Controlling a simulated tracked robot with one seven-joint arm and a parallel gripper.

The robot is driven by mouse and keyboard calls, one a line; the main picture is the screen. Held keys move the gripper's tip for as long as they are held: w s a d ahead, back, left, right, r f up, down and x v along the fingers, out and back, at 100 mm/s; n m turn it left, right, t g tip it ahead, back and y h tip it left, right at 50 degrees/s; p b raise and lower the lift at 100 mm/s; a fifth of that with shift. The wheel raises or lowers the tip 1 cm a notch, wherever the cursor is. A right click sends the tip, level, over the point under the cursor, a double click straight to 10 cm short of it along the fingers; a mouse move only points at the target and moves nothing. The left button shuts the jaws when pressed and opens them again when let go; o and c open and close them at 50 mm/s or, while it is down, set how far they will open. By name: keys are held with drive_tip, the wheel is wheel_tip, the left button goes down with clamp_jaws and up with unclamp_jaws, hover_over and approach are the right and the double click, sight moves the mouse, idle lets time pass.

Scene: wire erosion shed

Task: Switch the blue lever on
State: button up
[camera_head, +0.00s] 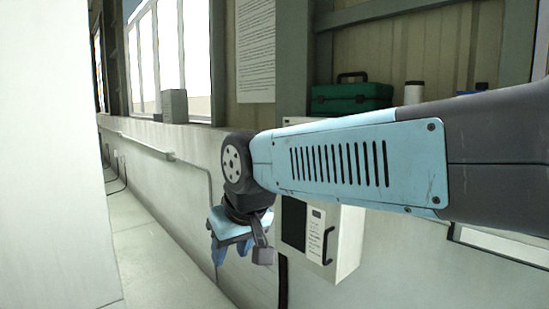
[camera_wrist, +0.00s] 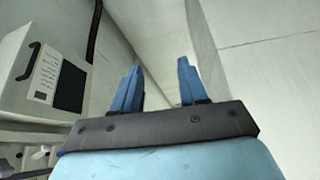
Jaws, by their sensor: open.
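I cannot make out a blue lever in either view. My gripper (camera_head: 231,252) hangs at the end of my arm near the low wall, its blue fingers pointing down. In the wrist view its two fingers (camera_wrist: 160,68) stand apart with nothing between them. A pale wall box (camera_head: 349,240) with a dark panel, a printed label and a dark handle is behind and to the right of the gripper, partly hidden by my arm. The box also shows at the left of the wrist view (camera_wrist: 18,82), apart from the fingers.
A green toolbox (camera_head: 350,97) and a white container with a dark lid (camera_head: 414,93) stand on the ledge. A grey box (camera_head: 174,106) sits by the window. A pale panel (camera_head: 50,160) fills the left side. Floor (camera_head: 150,262) is clear between it and the wall.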

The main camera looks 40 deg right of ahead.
drive_tip(key=shift+w+a, duration=0.1)
drive_tip(key=shift+a, duration=0.1)
drive_tip(key=shift+o, duration=1.4)
drive_tip(key=shift+w+d, duration=0.15)
drive_tip(key=shift+o, duration=0.4)
drive_tip(key=w+d+r+n+g+h, duration=0.1)
drive_tip(key=w+d+n+h, duration=0.3)
drive_tip(key=w+d, duration=0.4)
drive_tip(key=w+d+r+n+g+h, duration=0.1)
drive_tip(key=w+d+n+g+h, duration=0.2)
drive_tip(key=w+d, duration=0.6)
drive_tip(key=d+n+h, duration=0.2)
drive_tip(key=d, duration=0.2)
drive_tip(key=shift+w+d+r, duration=0.2)
drive_tip(key=shift+w+d, duration=0.05)
drive_tip(key=shift+d, duration=0.15)
drive_tip(key=w+d+r+n+h, duration=0.2)
drive_tip(key=w+d+n+h, duration=0.3)
drive_tip(key=w, duration=0.4)
drive_tip(key=w+d+r+n+h, duration=0.1)
drive_tip(key=w+d+n+h, duration=0.4)
drive_tip(key=w, duration=0.4)
drive_tip(key=shift+y, duration=0.5)
drive_tip(key=d, duration=1.4)
drive_tip(key=shift+w+d, duration=0.2)
drive_tip(key=shift+w, duration=0.15)
drive_tip(key=c, duration=1)
